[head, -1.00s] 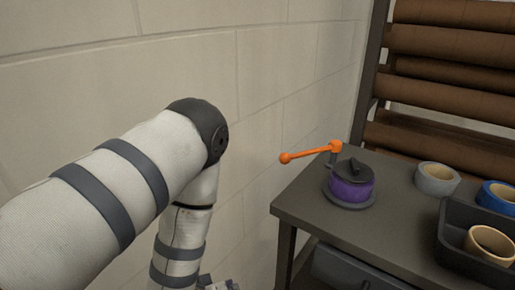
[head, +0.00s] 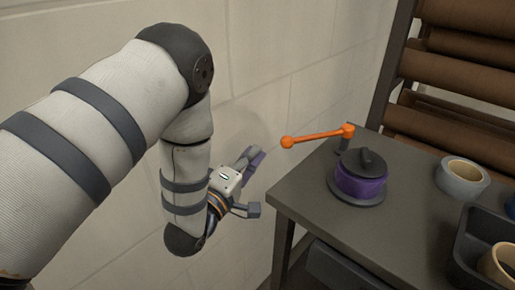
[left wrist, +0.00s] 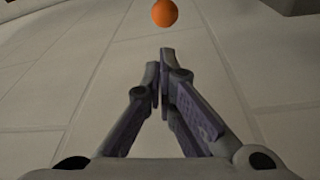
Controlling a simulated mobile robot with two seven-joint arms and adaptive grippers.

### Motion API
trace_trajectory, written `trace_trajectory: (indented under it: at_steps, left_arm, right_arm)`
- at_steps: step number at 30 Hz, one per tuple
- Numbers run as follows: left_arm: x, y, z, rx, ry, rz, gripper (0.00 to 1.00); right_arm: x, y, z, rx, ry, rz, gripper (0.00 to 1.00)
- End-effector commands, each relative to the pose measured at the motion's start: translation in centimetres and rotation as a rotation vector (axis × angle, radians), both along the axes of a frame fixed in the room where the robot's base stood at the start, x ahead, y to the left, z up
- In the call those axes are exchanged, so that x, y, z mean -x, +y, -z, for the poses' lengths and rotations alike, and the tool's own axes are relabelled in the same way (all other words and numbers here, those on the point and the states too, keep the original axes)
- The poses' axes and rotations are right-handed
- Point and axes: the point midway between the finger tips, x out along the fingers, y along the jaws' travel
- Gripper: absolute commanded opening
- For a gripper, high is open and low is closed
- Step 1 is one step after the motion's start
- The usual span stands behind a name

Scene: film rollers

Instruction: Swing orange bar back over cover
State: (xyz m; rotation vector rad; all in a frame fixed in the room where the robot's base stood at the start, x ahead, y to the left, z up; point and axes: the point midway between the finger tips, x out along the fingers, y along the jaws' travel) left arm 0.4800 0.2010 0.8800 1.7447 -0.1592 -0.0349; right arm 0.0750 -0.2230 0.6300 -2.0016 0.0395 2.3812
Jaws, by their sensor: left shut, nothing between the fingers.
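The orange bar (head: 317,135) sits on a short dark post at the table's back left corner. It points left past the table edge, clear of the cover, with a ball at its free end. The dark cover (head: 360,160) with a raised grip sits on a purple round body (head: 358,184) right of the post. My left gripper (head: 252,158) is shut and empty, left of the table, just left of and below the ball. In the left wrist view the fingertips (left wrist: 163,62) meet, and the orange ball (left wrist: 165,13) shows ahead, apart from them. My right gripper is out of view.
The dark table (head: 330,222) holds a grey tape roll (head: 462,178) and a black tray (head: 466,248) with a tan roll at right. A rack of brown rollers (head: 465,63) stands behind. A pale block wall (head: 290,50) runs behind my left arm.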

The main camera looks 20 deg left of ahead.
Motion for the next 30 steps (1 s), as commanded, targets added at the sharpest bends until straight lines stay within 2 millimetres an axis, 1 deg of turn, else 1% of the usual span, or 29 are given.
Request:
trace_trajectory:
  at_steps: [1,6,9,12,16,26,30]
  left_arm:
    - [-1.0,-0.2,0.1,-0.002,-0.001,0.001,0.00]
    - [-4.5,-0.6,0.0,-0.002,0.002,0.001,0.00]
    - [-6.1,-0.8,-0.1,-0.002,0.003,0.001,0.00]
    - [-7.1,-0.9,-0.2,-0.002,0.003,0.000,0.00]
    - [-7.7,-1.0,-0.4,-0.001,0.002,0.000,0.00]
    - [-7.8,-1.0,-0.4,-0.001,0.002,-0.001,0.00]
    - [-8.4,-1.4,-0.2,-0.001,0.004,-0.006,0.00]
  right_arm:
    - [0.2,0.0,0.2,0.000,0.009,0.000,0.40]
    - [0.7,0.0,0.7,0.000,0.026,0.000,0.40]
    - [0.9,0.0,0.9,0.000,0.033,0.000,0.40]
    - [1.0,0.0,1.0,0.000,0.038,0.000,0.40]
    - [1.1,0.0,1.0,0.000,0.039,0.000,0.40]
    - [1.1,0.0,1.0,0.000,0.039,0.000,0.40]
    - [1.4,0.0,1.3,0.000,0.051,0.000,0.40]
